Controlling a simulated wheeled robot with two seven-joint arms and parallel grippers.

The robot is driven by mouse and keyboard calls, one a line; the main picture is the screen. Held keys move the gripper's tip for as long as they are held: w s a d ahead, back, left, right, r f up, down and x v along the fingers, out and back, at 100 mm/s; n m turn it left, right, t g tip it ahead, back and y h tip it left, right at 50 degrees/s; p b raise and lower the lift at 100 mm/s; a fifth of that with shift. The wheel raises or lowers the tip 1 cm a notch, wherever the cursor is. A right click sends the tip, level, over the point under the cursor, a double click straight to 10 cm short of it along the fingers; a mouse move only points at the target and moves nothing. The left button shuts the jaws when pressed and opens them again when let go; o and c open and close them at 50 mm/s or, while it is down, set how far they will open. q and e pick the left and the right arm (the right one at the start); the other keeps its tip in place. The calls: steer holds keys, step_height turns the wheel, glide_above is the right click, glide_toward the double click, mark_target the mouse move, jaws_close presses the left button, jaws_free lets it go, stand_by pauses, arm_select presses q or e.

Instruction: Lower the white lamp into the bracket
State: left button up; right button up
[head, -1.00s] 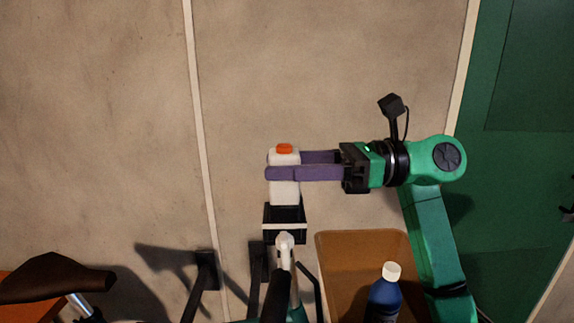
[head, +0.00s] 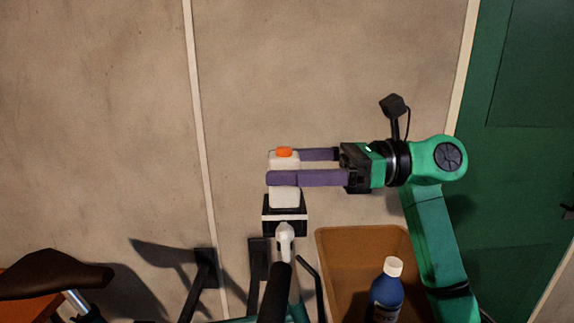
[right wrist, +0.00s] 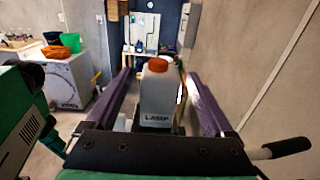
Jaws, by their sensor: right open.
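In the right wrist view the lamp (right wrist: 157,95), lettered "LAMP", sits between the spread fingers, with a gap visible on both sides. My left gripper is not in view.
A brown bin (head: 335,265) with a blue bottle (head: 386,297) stands below my right arm. A bicycle's handlebar grip (head: 274,292) and dark saddle (head: 55,273) are at the bottom. A green door (head: 525,160) is at right. The wall above the lamp is bare.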

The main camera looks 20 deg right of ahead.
steer(key=b+v, duration=0.5)
steer(key=v, duration=0.9)
steer(key=shift+d, duration=0.15)
